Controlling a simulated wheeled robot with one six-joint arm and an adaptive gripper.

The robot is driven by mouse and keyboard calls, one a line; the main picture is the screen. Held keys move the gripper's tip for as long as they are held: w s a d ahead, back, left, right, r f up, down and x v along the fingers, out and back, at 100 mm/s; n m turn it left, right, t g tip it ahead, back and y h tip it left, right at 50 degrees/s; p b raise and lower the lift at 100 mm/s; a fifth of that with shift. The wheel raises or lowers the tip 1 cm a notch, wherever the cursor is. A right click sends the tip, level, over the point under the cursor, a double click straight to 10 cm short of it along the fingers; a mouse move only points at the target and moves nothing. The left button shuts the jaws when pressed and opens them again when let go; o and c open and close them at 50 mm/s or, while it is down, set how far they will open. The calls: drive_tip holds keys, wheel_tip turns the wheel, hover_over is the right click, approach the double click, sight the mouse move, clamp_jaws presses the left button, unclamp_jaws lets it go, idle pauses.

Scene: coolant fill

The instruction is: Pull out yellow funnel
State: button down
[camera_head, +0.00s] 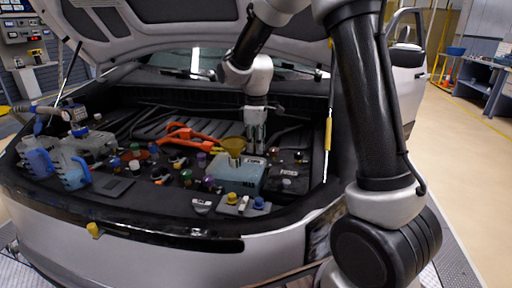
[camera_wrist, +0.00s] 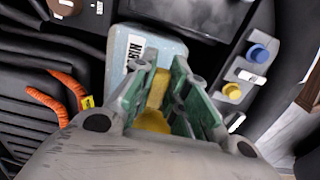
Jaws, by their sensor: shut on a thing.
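The yellow funnel (camera_head: 234,146) stands over the pale blue coolant tank (camera_head: 232,176) in the engine bay, its wide mouth up. In the wrist view the funnel (camera_wrist: 155,100) shows between the green-padded fingers of my gripper (camera_wrist: 165,85), which are shut on it. The tank (camera_wrist: 122,50) with its black-and-white label lies just beyond the fingers. In the head view my gripper (camera_head: 252,148) is at the right side of the funnel, pointing down. Whether the funnel's spout is still inside the tank's neck is hidden.
Orange cables (camera_head: 190,132) run behind and left of the tank. A yellow cap (camera_head: 232,197) and a blue cap (camera_head: 259,202) stand in front. The raised hood (camera_head: 180,18) hangs above.

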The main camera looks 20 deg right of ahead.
drive_tip(key=shift+r, duration=2)
drive_tip(key=shift+s, duration=0.15)
